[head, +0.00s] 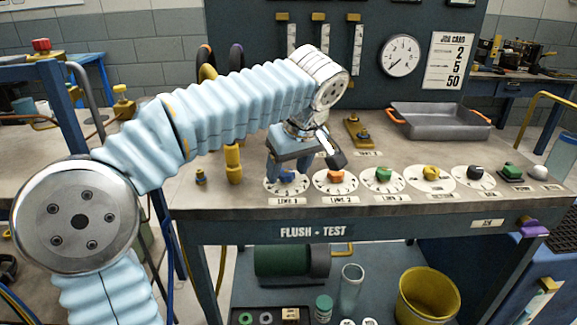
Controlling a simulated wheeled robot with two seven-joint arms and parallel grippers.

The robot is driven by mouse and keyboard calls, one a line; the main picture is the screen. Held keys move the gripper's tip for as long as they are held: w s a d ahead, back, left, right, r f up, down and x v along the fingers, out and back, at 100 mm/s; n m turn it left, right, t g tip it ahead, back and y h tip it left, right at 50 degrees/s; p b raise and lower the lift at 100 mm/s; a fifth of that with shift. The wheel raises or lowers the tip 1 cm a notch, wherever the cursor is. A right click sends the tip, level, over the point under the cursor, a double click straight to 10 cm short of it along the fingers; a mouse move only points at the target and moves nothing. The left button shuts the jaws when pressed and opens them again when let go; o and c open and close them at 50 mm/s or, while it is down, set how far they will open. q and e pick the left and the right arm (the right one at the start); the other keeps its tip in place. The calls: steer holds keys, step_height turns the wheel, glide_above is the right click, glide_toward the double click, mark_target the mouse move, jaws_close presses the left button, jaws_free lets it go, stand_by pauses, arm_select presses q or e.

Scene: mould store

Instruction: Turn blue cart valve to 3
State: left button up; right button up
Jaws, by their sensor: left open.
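The blue valve knob (286,177) sits on a white round dial (270,187) at the left end of the front row on the cart top, behind a plate that seems to read LINE 1. My left gripper (287,170) points down over this knob. It is open, with its fingers on either side of the knob; I cannot tell whether they touch it. The gripper partly hides the knob and dial, and the number the knob points to cannot be read. My right gripper is not in view.
Orange (336,176), green (383,174) and yellow (431,172) knobs stand to the right on similar dials. A yellow fitting (233,164) stands close on the left. A grey tray (437,122) lies behind. A job card (449,60) hangs on the back panel.

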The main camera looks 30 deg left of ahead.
arm_select(q)
steer(key=shift+c, duration=0.2)
steer(key=c, duration=1)
steer(key=m+t+h, duration=0.1)
steer(key=m, duration=0.2)
steer(key=shift+s+a+m+b, duration=0.1)
steer(key=shift+a+m+b, duration=0.05)
steer(key=shift+m+b, duration=0.25)
steer(key=m+t+h, duration=0.1)
steer(key=m, duration=0.2)
steer(key=shift+a+m, duration=0.15)
steer(key=shift+m, duration=0.15)
steer(key=m+h, duration=0.2)
steer(key=m, duration=0.3)
steer(key=shift+a+p, duration=0.15)
steer(key=shift+p, duration=0.25)
steer(key=m+h, duration=0.1)
steer(key=m, duration=0.1)
steer(key=m+h, duration=0.1)
steer(key=m, duration=0.2)
steer(key=shift+a, duration=0.2)
steer(key=shift+m, duration=0.3)
